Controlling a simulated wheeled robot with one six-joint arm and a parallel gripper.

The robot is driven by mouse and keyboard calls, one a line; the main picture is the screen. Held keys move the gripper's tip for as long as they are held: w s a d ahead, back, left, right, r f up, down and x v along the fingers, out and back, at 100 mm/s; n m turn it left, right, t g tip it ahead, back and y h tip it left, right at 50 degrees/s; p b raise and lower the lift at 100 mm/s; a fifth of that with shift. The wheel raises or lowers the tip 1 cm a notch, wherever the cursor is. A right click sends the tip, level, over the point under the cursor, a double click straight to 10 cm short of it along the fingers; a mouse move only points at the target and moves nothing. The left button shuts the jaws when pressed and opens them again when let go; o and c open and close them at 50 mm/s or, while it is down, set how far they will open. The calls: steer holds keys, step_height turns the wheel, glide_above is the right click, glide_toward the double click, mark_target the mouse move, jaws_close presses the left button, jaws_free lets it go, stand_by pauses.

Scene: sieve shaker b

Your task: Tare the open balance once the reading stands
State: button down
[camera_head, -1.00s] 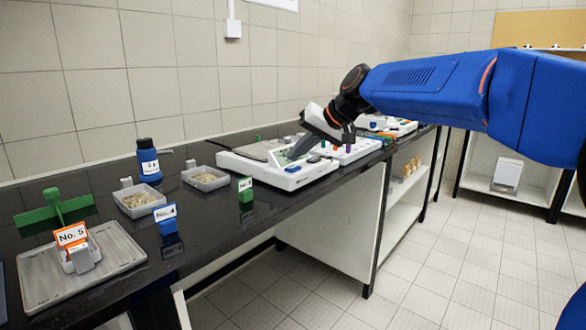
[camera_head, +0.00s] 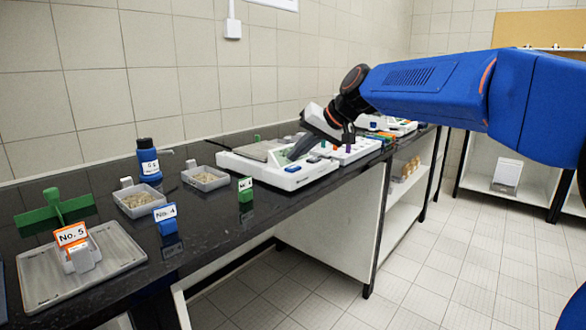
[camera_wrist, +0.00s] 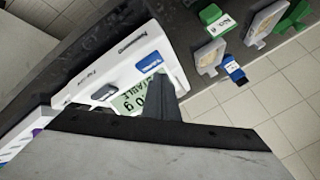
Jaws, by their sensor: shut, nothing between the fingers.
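The open balance (camera_head: 275,177) is a white unit with a flat weighing plate, standing on the dark bench. Its display (camera_wrist: 135,98) shows in the wrist view, partly covered by my gripper; "0 g" and part of a word like "STABLE" are legible. A blue button (camera_wrist: 147,57) and a dark grey-blue button (camera_wrist: 103,93) sit on its front panel; their labels are too small to read. My gripper (camera_head: 292,155) is shut and empty, its tips pointing down over the display area. I cannot tell whether the tips touch the panel.
Another white device (camera_head: 350,151) stands right of the balance. The bench's front edge is close.

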mark_target(297, 168)
steer(key=shift+f, duration=0.2)
steer(key=shift+f, duration=0.25)
steer(key=shift+f, duration=0.45)
stand_by(1.1)
steer(key=shift+r, duration=0.9)
steer(key=shift+r, duration=0.1)
steer(key=shift+r, duration=2.4)
